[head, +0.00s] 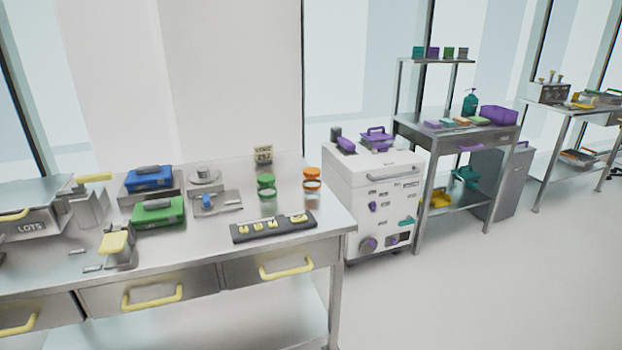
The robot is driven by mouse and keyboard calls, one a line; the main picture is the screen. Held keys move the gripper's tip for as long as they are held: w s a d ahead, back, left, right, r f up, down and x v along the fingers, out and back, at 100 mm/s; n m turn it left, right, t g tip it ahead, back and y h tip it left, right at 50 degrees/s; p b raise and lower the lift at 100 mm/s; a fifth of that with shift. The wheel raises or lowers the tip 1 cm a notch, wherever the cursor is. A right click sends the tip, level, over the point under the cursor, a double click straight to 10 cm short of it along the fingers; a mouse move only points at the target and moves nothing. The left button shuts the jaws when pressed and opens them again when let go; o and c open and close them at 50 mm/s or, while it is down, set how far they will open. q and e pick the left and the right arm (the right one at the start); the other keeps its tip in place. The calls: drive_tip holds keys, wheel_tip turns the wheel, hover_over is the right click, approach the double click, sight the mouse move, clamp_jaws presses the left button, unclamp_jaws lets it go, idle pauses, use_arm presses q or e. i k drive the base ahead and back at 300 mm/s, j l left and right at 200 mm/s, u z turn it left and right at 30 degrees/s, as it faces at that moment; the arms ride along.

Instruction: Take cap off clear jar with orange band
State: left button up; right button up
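The clear jar with the orange band (312,185) stands upright near the right end of the steel bench, toward the back. Its orange cap (312,173) sits on top of it. A similar clear jar with a green cap (267,181) stands just to its left, a small gap apart. Neither of my grippers shows in the head view.
The steel bench (290,222) has a dark strip with yellow pieces (273,227) in front of the jars. A green case (158,213), a blue case (149,179) and a small sign (263,154) are also there. A white cabinet (375,190) stands right; floor is clear in front.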

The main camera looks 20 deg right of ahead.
sight(311, 185)
drive_tip(key=i+l, duration=0.85)
drive_tip(key=l, duration=0.1)
